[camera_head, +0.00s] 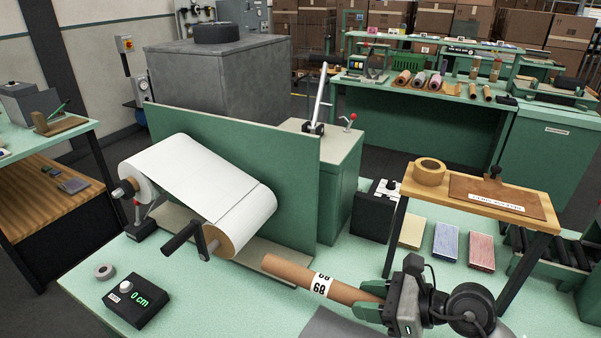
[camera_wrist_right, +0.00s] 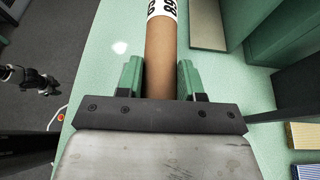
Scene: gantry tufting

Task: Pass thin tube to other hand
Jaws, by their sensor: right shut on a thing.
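A thin brown cardboard tube (camera_head: 289,273) with a white label band marked 89 shows in the head view. My right gripper (camera_head: 373,300) is shut on the tube near its right end. The tube points away to the upper left, above the green table. In the right wrist view the tube (camera_wrist_right: 160,62) lies between the two green fingers (camera_wrist_right: 160,82), its label at the top edge. A dark jointed mechanism (camera_wrist_right: 35,80) at the left edge of the wrist view looks like my left gripper, apart from the tube; its jaws are too small to read.
A white roll (camera_head: 245,225) on a crank stand is behind the tube. A wooden shelf (camera_head: 455,190) stands at the right. The table's front left area is mostly clear.

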